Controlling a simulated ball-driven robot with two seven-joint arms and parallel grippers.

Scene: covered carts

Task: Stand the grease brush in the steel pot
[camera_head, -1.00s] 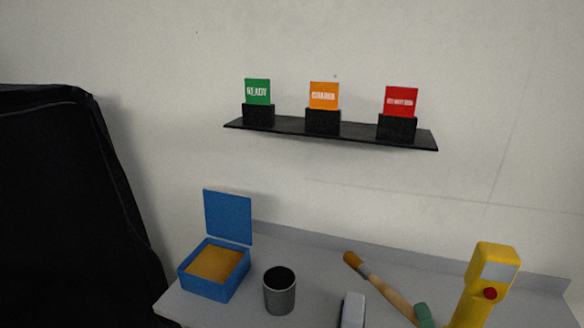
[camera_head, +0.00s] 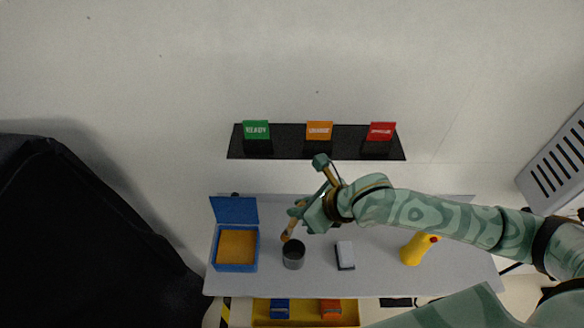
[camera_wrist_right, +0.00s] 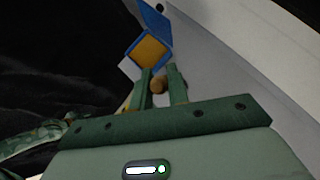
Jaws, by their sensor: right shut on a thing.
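The steel pot (camera_head: 293,259), a dark grey open cylinder, stands upright on the table in the head view. My right gripper (camera_head: 299,211) is shut on the grease brush (camera_head: 288,233), behind and above the pot. The brush tilts, its brown bristle end pointing down, close to the pot's back-left rim; the head view does not tell how high it is above the rim. In the right wrist view, a brown rounded part of the brush (camera_wrist_right: 158,85) shows between the fingers of the right gripper (camera_wrist_right: 162,78). My left gripper is not in view.
A blue open-lid box (camera_head: 236,267) stands left of the pot, a grey-white block (camera_head: 345,256) right of it. A yellow device (camera_head: 414,251) is farther right. A wall shelf (camera_head: 348,144) with three coloured signs hangs behind. A yellow tray (camera_head: 298,321) sits below the table edge.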

